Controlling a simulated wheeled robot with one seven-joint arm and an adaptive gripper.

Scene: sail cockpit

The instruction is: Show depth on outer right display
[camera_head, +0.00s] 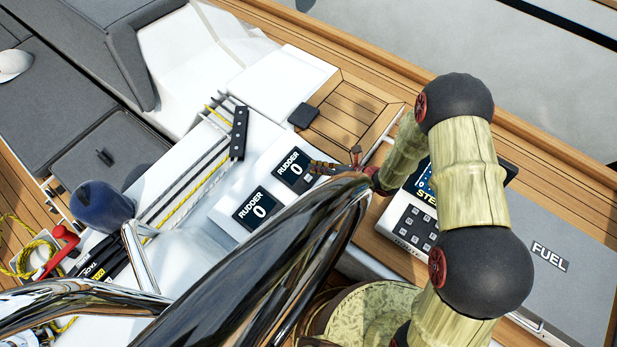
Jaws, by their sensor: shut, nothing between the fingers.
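Two small dark displays sit side by side on the white console, both reading "RUDDER 0". The right display (294,171) is farther up the picture, and the left display (257,208) is nearer. My gripper (315,165) is shut and empty, its tips at the right edge of the right display. Whether they touch it or hover over it I cannot tell. The tips cover part of that display's right side, where a small button shows only partly. A larger panel with a keypad (412,222) and a blue screen reading "STE..." is partly hidden by my arm.
A shiny metal rail (270,270) crosses the foreground below the displays. A blue-topped winch or post (100,205) and ropes lie at left. A grey box labelled "FUEL" (585,285) is at right. Wooden deck (350,105) lies behind.

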